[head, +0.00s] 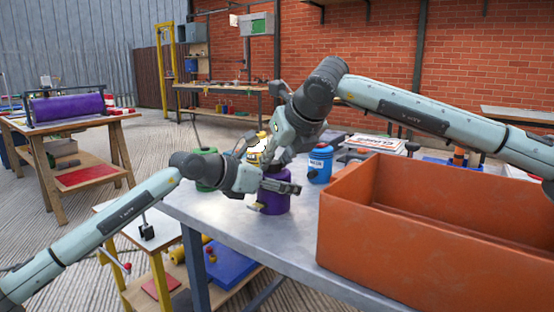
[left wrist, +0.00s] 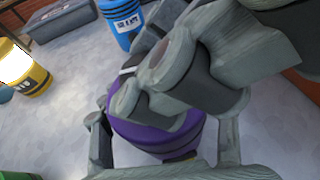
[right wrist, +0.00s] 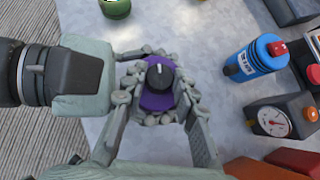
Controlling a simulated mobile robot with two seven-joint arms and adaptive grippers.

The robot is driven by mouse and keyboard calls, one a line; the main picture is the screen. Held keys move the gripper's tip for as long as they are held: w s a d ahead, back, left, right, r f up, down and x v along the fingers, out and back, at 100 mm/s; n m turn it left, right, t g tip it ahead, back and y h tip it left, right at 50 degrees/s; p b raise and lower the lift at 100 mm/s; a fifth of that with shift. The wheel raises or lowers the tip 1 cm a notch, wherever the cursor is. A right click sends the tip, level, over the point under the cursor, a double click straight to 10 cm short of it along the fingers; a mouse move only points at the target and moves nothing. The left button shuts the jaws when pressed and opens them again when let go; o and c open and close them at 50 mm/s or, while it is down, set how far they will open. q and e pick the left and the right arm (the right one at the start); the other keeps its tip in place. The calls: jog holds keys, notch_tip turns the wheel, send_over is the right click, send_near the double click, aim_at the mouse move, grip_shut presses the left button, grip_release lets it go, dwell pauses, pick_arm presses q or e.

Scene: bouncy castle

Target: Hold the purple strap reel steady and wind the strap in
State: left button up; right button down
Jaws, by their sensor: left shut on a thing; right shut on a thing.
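The purple strap reel (head: 274,204) stands upright on the grey metal table, left of the orange bin. It also shows in the left wrist view (left wrist: 150,138). In the right wrist view, the reel (right wrist: 155,101) has a black knob (right wrist: 159,76) with a pale mark on top. My left gripper (head: 274,188) reaches in from the left and is shut around the reel's side. My right gripper (head: 275,166) comes down from above and is shut at the reel's top, around the knob. The fingers of both hide much of the reel. I cannot make out the strap clearly.
The orange bin (head: 345,236) fills the table's right side. A blue bottle (head: 319,164), a yellow can (head: 257,147) and a green canister (head: 206,171) stand behind or beside the reel. A gauge box (right wrist: 272,121) is at right. Bare tabletop (head: 222,215) lies left of the reel.

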jog(key=shift+f+m+h, duration=0.1)
jog(key=shift+m+h, duration=0.3)
jog(key=shift+m, duration=0.2)
jog(key=c, duration=1.2)
grip_release()
